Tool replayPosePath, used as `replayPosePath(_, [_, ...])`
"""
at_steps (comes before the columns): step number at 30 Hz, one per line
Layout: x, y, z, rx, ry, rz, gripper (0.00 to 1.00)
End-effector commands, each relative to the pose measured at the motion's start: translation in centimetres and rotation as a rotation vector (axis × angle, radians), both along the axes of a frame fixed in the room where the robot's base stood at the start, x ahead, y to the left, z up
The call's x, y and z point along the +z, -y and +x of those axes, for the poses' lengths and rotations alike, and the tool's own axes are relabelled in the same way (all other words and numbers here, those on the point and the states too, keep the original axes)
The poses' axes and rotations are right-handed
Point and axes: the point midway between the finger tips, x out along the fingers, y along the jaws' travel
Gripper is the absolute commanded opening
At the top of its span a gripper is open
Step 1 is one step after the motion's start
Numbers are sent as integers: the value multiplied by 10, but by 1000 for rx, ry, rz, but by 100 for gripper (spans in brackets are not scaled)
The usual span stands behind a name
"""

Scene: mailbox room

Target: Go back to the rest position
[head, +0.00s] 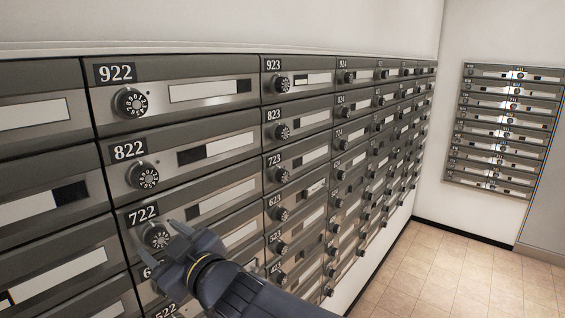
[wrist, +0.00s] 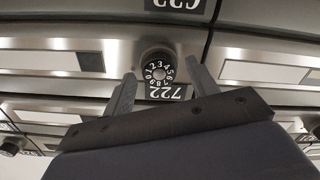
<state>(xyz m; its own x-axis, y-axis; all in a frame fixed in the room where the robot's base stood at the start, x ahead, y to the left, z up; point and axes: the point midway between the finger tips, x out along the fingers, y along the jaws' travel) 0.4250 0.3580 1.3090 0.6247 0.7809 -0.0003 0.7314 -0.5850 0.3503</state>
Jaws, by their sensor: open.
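My gripper (head: 165,248) is in front of the wall of mailboxes, by the dial (head: 157,236) of box 722. In the wrist view my gripper (wrist: 161,84) is open, its two fingers on either side of that dial (wrist: 158,71) with space between. The view there is upside down, and the 722 label (wrist: 166,92) shows between the fingers. I cannot tell whether a finger touches the box front. My wrist and arm hide part of the boxes below 722 in the head view.
Box 822's dial (head: 142,175) and box 922's dial (head: 130,102) are above. Box 723's dial (head: 281,175) is to the right. The mailbox wall runs back to a corner. Tiled floor (head: 440,275) is clear at right, with another mailbox bank (head: 507,125) on the far wall.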

Motion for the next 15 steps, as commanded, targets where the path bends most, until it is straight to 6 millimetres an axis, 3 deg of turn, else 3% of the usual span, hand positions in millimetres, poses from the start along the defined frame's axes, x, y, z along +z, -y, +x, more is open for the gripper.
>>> replayPosePath(15, [-3,0,-1,0,404,-321,56])
